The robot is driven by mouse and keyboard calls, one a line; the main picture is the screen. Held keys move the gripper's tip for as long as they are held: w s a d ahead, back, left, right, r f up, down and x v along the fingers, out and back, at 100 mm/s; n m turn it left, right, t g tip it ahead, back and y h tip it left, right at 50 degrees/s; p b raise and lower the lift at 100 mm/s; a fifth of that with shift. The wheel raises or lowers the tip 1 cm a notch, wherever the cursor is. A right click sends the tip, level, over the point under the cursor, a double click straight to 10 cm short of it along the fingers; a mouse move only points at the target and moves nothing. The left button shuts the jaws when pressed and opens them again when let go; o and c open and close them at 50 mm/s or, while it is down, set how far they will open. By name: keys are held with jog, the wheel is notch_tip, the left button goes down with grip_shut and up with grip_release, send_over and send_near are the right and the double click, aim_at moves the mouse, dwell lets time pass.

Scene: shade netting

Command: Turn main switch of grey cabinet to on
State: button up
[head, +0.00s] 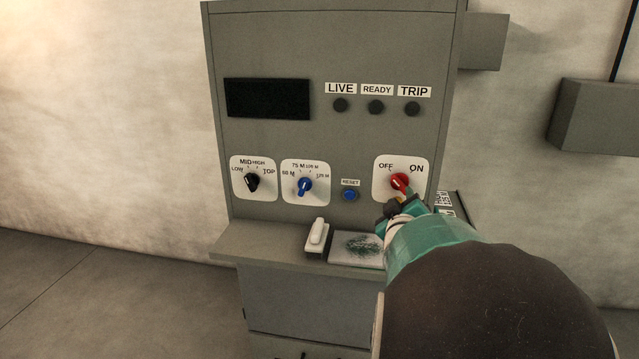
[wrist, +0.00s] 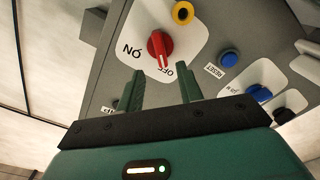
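The grey cabinet (head: 330,50) stands ahead, with the red main switch (head: 400,183) on a white plate marked OFF and ON at its lower right. In the wrist view the red switch (wrist: 160,46) appears turned round, and its pale pointer line lies toward the OFF label. My gripper (wrist: 161,72) is open and empty, its two fingers apart just short of the switch, with no contact visible. In the head view my gripper (head: 396,208) is just below the switch, and my arm hides the cabinet's lower right.
A blue reset button (head: 350,195), a blue knob (head: 305,186) and a black knob (head: 252,182) sit left of the switch. A yellow ring (wrist: 183,13) is close to the switch. A ledge (head: 270,251) juts out below, bearing a white handset-like object (head: 316,235).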

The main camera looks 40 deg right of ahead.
aim_at(399, 186)
jog(key=x, duration=0.6)
jog(key=shift+w+d, duration=0.15)
jog(key=shift+w, duration=0.1)
grip_shut()
